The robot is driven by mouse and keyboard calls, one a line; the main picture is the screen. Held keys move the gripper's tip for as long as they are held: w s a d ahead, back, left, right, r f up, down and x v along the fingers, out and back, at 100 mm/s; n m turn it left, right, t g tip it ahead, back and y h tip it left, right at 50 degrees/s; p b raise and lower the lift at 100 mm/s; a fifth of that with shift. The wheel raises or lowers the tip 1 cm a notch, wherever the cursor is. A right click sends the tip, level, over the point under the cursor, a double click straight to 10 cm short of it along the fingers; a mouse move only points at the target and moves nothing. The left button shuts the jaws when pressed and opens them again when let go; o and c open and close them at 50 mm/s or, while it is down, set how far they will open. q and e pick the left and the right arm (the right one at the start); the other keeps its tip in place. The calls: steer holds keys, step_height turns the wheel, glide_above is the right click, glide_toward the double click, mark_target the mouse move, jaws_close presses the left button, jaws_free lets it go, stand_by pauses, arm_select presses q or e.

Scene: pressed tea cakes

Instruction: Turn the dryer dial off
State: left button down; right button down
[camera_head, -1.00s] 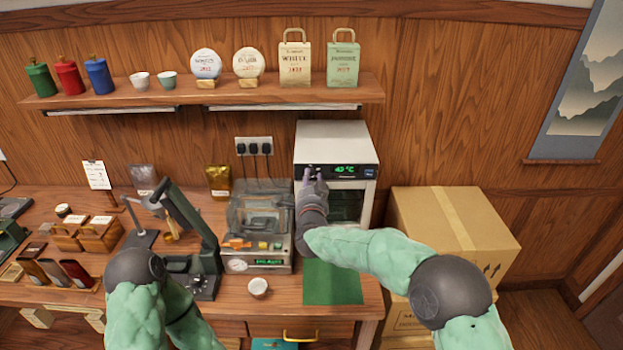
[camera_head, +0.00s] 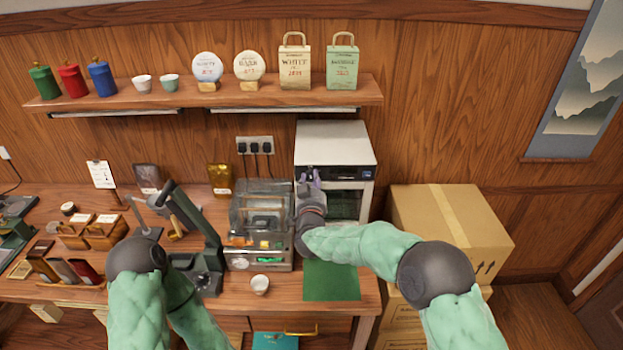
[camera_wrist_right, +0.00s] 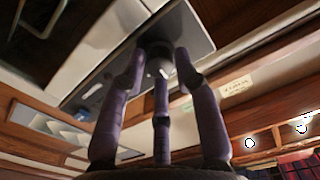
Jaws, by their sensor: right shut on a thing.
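The white dryer (camera_head: 335,143) stands at the back of the counter, with a dark control panel (camera_head: 340,173) across its front top edge. The panel's display is dark. My right gripper (camera_head: 309,177) is at the left end of this panel and hides the dial in the head view. In the right wrist view, the purple fingers of the right gripper (camera_wrist_right: 160,68) are closed around the dark round dial (camera_wrist_right: 156,48) on the panel. The dial's pointer cannot be read.
A machine with a clear lid (camera_head: 262,205) stands just left of my right gripper. A green mat (camera_head: 332,280) and a small white cup (camera_head: 260,284) lie in front. Cardboard boxes (camera_head: 450,225) stand to the right. A shelf (camera_head: 230,98) runs above.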

steer(key=shift+w+r+n, duration=0.1)
steer(key=shift+r+n, duration=0.5)
steer(key=shift+r, duration=0.05)
steer(key=c, duration=1)
jaws_free()
steer(key=shift+o, duration=0.2)
steer(key=shift+a+f, duration=0.15)
steer(key=shift+f, duration=0.15)
steer(key=s, duration=1.2)
steer(key=shift+f, duration=0.15)
